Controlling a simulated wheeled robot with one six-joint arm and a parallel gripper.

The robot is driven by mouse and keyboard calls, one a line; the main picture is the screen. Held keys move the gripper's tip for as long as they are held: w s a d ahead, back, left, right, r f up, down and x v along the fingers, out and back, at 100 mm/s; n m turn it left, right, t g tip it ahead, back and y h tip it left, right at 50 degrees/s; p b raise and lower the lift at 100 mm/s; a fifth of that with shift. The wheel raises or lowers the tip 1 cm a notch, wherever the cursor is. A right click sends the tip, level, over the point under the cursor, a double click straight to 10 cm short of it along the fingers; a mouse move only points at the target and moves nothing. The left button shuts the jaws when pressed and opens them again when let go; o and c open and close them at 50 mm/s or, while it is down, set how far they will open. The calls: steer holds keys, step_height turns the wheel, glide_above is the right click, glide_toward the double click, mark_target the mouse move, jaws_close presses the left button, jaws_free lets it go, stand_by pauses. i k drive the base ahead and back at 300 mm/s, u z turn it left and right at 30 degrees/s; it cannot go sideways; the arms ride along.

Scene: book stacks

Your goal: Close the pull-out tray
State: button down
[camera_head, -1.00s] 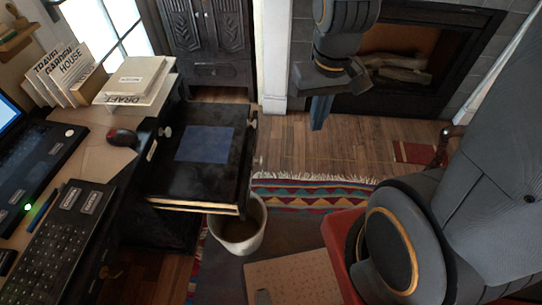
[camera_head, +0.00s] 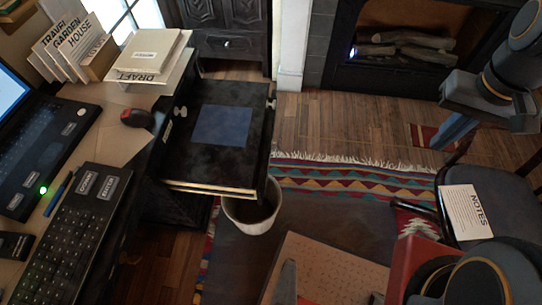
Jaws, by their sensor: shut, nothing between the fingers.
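The black pull-out tray (camera_head: 245,165) sticks out from the right side of the desk at the left of the view. A blue square (camera_head: 221,125) lies on its top, and a pale edge runs along its near side. A small round knob (camera_head: 271,103) shows at its far right edge. My gripper (camera_head: 452,132) is at the upper right, well to the right of the tray and apart from it. Its blue fingers point down and left, and they are shut with nothing between them.
The desk holds a keyboard (camera_head: 70,222), a red and black mouse (camera_head: 137,118) and a stack of papers (camera_head: 150,55). A white bin (camera_head: 253,215) stands on the floor beside the tray. Floor between tray and gripper looks open.

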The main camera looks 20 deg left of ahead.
mark_target(218, 143)
steer(key=k, duration=0.8)
steer(key=u, duration=1.1)
steer(key=i, duration=0.5)
